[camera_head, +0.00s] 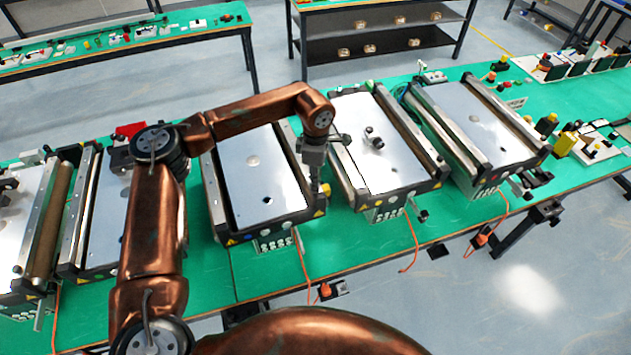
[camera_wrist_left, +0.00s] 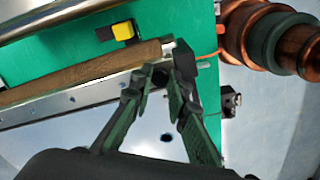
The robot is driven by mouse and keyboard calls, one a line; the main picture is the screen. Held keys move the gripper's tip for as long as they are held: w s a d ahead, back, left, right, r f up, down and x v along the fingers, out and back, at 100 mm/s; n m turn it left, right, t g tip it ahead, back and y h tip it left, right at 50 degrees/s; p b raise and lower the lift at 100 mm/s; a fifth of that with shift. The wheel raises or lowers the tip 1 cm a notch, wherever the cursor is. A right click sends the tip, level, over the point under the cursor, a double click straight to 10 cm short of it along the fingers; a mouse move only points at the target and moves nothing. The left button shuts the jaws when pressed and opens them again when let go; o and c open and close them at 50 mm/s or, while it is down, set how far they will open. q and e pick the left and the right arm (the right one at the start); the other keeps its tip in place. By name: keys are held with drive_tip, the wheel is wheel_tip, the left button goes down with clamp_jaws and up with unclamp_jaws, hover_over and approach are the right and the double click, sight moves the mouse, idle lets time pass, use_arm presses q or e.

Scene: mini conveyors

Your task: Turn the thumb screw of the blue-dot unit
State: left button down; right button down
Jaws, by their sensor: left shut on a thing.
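The unit (camera_head: 245,165) below my left arm is a mini conveyor with a pale flat bed and a small blue dot on its front face. My left gripper (camera_head: 320,187) points down at the front right corner of this unit. In the left wrist view its two fingers (camera_wrist_left: 160,80) are closed in around a small dark knob-like part (camera_wrist_left: 160,77), which seems to be the thumb screw, at the end of the rail beside a brown roller (camera_wrist_left: 80,75). The fingers hide most of the screw. My right gripper is not in view.
Another conveyor (camera_head: 365,125) stands close on the right, with a small dark part on its bed, and a further one (camera_head: 475,130) beyond it. More conveyors stand on the left. Orange cables (camera_head: 303,255) hang at the green table's front edge. A yellow-and-black block (camera_wrist_left: 120,32) lies near the roller.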

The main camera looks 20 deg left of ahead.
use_arm(q)
drive_tip(key=m+b, duration=0.1)
drive_tip(key=m, duration=0.2)
drive_tip(key=shift+m, duration=0.4)
drive_tip(key=m, duration=0.2)
drive_tip(key=shift+m+b, duration=0.35)
drive_tip(key=shift+m, duration=0.05)
drive_tip(key=m, duration=0.3)
drive_tip(key=shift+w+b, duration=0.1)
drive_tip(key=shift+b, duration=0.3)
drive_tip(key=shift+r+m+b, duration=0.1)
drive_tip(key=shift+m+b, duration=0.2)
drive_tip(key=shift+m, duration=1.3)
drive_tip(key=c, duration=1.8)
unclamp_jaws()
drive_tip(key=shift+c, duration=0.2)
